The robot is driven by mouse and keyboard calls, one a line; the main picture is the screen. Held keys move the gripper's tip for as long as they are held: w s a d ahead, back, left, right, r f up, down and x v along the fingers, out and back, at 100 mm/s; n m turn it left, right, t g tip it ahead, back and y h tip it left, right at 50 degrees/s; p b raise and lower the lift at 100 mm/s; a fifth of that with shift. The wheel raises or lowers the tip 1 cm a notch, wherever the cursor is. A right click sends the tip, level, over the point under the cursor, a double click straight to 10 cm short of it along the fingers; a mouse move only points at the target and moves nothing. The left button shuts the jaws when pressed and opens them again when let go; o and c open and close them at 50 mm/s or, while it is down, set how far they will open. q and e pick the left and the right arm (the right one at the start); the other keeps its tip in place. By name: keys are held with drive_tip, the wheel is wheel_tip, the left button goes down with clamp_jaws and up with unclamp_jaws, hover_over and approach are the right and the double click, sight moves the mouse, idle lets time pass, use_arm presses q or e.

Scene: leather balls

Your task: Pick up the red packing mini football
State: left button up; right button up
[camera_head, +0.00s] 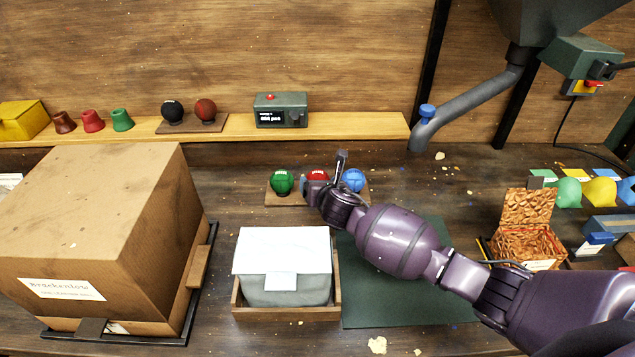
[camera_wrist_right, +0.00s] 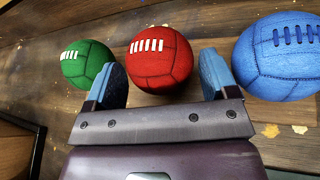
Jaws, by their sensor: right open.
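The red mini football (camera_head: 318,175) sits between a green ball (camera_head: 281,182) and a blue ball (camera_head: 354,180) on a small wooden board (camera_head: 285,199). My right gripper (camera_head: 318,187) covers part of it in the head view. In the right wrist view the red ball (camera_wrist_right: 160,58), with white lacing, lies just ahead of and between the two blue fingertips of my right gripper (camera_wrist_right: 163,75). The gripper is open and holds nothing. The green ball (camera_wrist_right: 87,63) is beside the left finger and the blue ball (camera_wrist_right: 280,57) beside the right finger. My left gripper is not in view.
A large cardboard box (camera_head: 95,225) stands at the left. A wooden tray (camera_head: 288,314) with a grey, white-topped box (camera_head: 283,265) is in front of the balls. A green mat (camera_head: 385,300) lies under my right arm. A shelf (camera_head: 350,128) runs behind.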

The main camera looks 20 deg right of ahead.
drive_tip(key=shift+x, duration=1.1)
drive_tip(key=c, duration=0.7)
drive_tip(key=shift+r, duration=0.1)
